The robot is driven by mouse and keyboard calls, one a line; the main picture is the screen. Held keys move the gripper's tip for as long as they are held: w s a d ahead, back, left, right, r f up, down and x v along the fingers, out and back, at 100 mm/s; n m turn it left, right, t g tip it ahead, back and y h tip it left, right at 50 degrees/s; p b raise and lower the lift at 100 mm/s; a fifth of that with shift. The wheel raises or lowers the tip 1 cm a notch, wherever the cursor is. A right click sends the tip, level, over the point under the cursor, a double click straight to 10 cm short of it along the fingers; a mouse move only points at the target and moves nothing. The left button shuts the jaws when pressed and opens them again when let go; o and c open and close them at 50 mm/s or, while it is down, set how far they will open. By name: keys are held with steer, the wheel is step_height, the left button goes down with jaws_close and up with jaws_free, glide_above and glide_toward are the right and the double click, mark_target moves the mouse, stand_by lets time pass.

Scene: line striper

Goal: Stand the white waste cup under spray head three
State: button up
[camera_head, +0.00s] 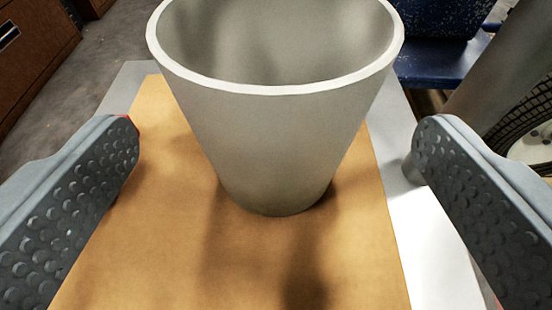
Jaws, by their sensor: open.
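A white, tapered cup (275,140) stands upright on a tan sheet (150,240) in the middle of the view. Its wide mouth faces up, and the inside that shows looks empty. The top back of its rim is cut off by the frame. My gripper (276,150) is open, with one finger on each side of the cup. The left and right fingertips are apart from the cup, with clear gaps on both sides. No spray head shows in this view.
The tan sheet lies on a pale board or tabletop (425,255). A grey cylinder (495,75) and a dark mesh-sided round container (530,120) stand at the right. A blue speckled seat (440,62) is behind. A brown cabinet (35,55) is at the far left, beside grey floor.

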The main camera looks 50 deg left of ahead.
steer(key=v, duration=0.7)
steer(key=shift+s+d, duration=0.25)
steer(key=shift+d, duration=0.05)
steer(key=shift+r, duration=0.15)
steer(key=s+a+r+m+t+h, duration=0.2)
steer(key=r+t+h, duration=0.2)
steer(key=r, duration=1)
steer(key=s+a+r+m+t+h, duration=0.25)
steer(key=r+t+h, duration=0.2)
steer(key=r, duration=1.05)
steer(key=s+a+r+m+h, duration=0.1)
steer(key=s+a+r+m, duration=0.1)
steer(key=s, duration=0.6)
steer(key=s+a+r+m+h, duration=0.1)
steer(key=s+r, duration=0.3)
steer(key=s, duration=0.5)
steer(key=s+a+r+m+h, duration=0.1)
steer(key=s+a+r+m, duration=0.2)
steer(key=s, duration=0.5)
steer(key=shift+s+r, duration=0.35)
steer(key=shift+r, duration=0.25)
